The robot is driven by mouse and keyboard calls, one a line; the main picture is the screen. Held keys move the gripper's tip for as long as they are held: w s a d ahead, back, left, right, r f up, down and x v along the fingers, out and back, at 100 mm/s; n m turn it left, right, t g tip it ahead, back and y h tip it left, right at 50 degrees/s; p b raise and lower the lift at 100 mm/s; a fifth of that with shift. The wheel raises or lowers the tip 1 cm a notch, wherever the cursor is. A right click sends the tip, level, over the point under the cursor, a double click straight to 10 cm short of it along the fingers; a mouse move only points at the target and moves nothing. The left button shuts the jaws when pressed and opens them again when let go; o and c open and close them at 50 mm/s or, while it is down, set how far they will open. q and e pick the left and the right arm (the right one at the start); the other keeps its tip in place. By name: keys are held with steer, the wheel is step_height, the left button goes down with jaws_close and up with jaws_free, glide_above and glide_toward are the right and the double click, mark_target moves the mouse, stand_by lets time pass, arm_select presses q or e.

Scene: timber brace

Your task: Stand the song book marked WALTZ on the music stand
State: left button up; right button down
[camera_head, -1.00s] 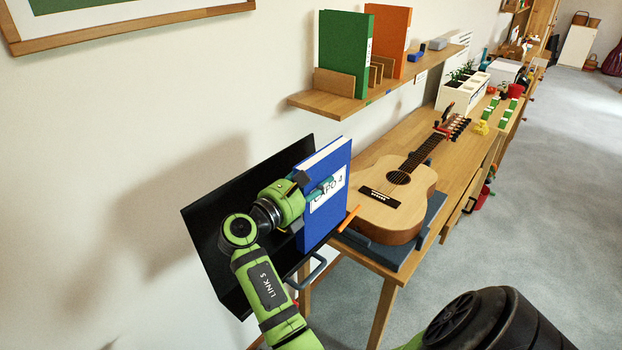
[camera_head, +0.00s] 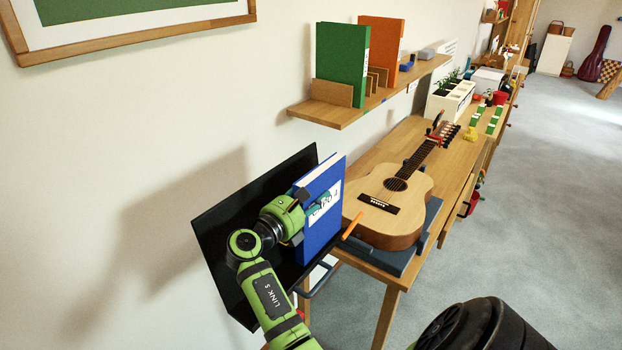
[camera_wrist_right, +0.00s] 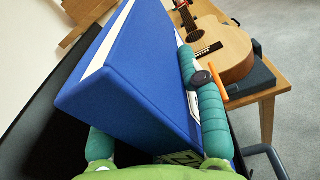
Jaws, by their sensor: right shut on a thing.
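A thick blue book (camera_head: 322,231) stands nearly upright in front of the black music stand (camera_head: 225,235). My right gripper (camera_head: 309,201) is shut on the book, one teal finger across the cover. Whether the book's lower edge rests on the stand's ledge is hidden. My left gripper is not in view.
A guitar (camera_head: 392,205) lies in a grey cradle on the wooden table (camera_head: 378,272), just right of the book. An orange stick (camera_head: 353,226) lies close to the book. A wall shelf (camera_head: 335,116) above holds a green book (camera_head: 342,62) and an orange book (camera_head: 381,45).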

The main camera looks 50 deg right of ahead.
steer(key=c, duration=0.7)
jaws_free()
steer(key=shift+r, duration=0.15)
steer(key=shift+s, duration=0.1)
steer(key=a, duration=0.7)
steer(key=shift+s+a, duration=0.3)
steer(key=shift+s, duration=0.05)
